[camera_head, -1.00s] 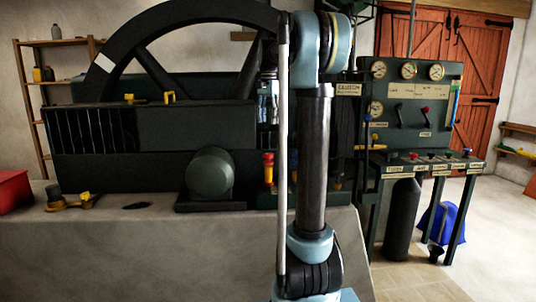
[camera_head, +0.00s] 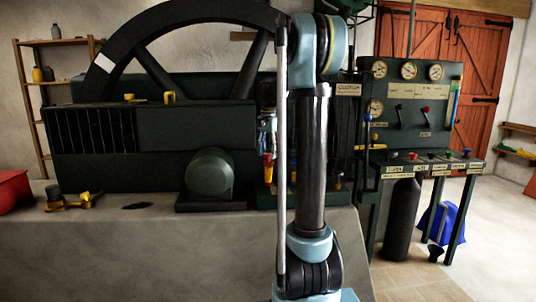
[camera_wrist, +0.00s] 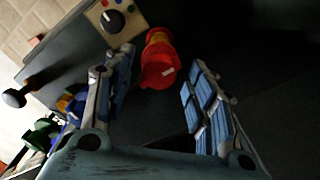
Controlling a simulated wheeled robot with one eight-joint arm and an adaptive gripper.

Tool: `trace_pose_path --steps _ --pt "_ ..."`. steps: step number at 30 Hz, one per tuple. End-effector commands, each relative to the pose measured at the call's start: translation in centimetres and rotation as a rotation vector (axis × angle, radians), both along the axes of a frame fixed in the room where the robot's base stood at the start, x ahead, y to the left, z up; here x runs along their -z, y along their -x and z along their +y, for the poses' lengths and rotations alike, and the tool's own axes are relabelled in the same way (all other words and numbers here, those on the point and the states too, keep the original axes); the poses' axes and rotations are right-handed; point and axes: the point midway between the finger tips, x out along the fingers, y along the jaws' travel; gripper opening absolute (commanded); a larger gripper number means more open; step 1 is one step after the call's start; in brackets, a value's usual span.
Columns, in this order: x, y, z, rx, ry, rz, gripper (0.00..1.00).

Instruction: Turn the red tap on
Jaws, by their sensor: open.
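The red tap (camera_wrist: 158,64) shows in the wrist view between and beyond the fingertips of my gripper (camera_wrist: 164,58). Its top is red with a small white mark. No contact between the fingers and the tap is clear. In the head view the red tap (camera_head: 267,160) stands low in front of the dark engine, just left of my arm. My gripper (camera_head: 267,128) is there just above it, partly hidden by my arm. The gripper is open, with blue pads on both fingers and nothing held.
A pale plate with a dial knob (camera_wrist: 112,21) and coloured dots lies close to the left finger. A black ball knob (camera_wrist: 14,98) is farther left. The dark motor housing (camera_head: 210,172) stands left of the tap. A gauge panel (camera_head: 420,100) stands at right.

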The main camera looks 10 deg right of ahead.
Motion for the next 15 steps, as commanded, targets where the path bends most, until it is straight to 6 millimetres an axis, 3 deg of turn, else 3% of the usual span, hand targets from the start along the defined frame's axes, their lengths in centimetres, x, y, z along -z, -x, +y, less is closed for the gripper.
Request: trace_pose_path --steps 10,15 --pt "0.28 0.01 0.0 0.0 0.0 0.0 0.49" --pt "0.27 0.01 0.01 0.0 0.0 0.0 0.1"
